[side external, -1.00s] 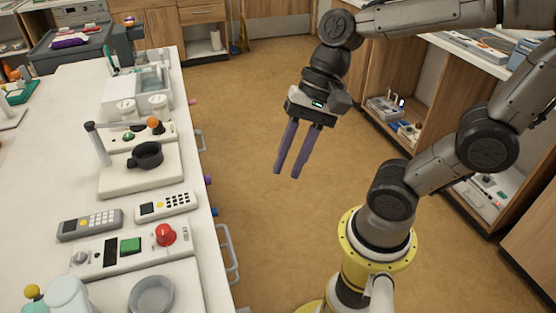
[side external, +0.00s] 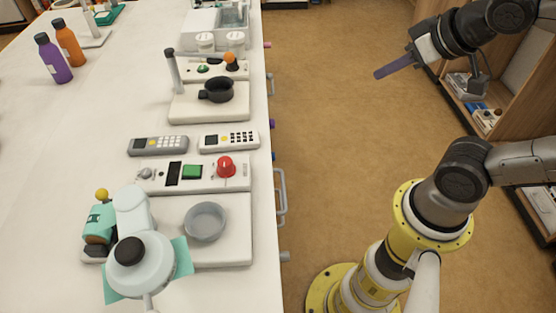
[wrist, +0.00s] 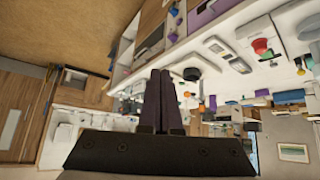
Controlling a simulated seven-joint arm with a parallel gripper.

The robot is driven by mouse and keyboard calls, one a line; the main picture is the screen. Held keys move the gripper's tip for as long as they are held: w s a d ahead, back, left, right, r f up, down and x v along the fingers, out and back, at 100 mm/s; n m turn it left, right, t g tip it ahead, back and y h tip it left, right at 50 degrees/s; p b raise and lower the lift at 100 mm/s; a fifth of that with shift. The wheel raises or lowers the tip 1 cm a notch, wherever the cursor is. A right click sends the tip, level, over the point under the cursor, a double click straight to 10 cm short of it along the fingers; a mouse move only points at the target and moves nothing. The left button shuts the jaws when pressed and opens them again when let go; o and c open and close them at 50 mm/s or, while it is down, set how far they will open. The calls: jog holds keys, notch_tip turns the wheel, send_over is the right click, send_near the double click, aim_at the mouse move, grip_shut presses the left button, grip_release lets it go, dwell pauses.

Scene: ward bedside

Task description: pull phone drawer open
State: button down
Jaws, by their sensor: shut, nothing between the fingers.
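The drawers sit under the long white counter (side external: 100,140); in the side view their fronts are hidden below its edge. A large grey bar handle (side external: 282,195) and small blue (side external: 273,156) and purple (side external: 271,124) pulls stick out from that edge. I cannot tell which belongs to the phone drawer. A grey phone (side external: 158,145) and a white phone (side external: 229,139) lie on the counter near these pulls. My gripper (side external: 378,75) is shut and empty, held over the floor right of the counter, apart from every handle. Its purple fingers (wrist: 160,72) are together in the wrist view.
A black pan (side external: 216,90), a panel with a red knob (side external: 226,167) and a grey bowl (side external: 205,221) stand near the counter's edge. Open wooden shelving (side external: 525,75) stands at the right, close to my arm. The brown floor (side external: 350,130) between is clear.

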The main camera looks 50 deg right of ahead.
jog(key=w+d+r+t+h, duration=0.2)
jog(key=w+r+t, duration=0.1)
jog(key=w, duration=0.5)
jog(key=w+a+f+n+y, duration=0.2)
jog(key=w+a+n+y, duration=0.15)
jog(key=w, duration=0.25)
jog(key=a+f+n+g+y, duration=0.1)
jog(key=a+f, duration=0.3)
jog(key=f, duration=0.6)
jog(key=a+f+n+g+y, duration=0.1)
jog(key=a+f+n+g, duration=0.3)
jog(key=f, duration=0.6)
jog(key=a+f+n+g+y, duration=0.1)
jog(key=a+f+n+g, duration=0.2)
jog(key=f, duration=0.8)
jog(key=shift+w+a, duration=0.15)
jog(key=shift+a, duration=0.5)
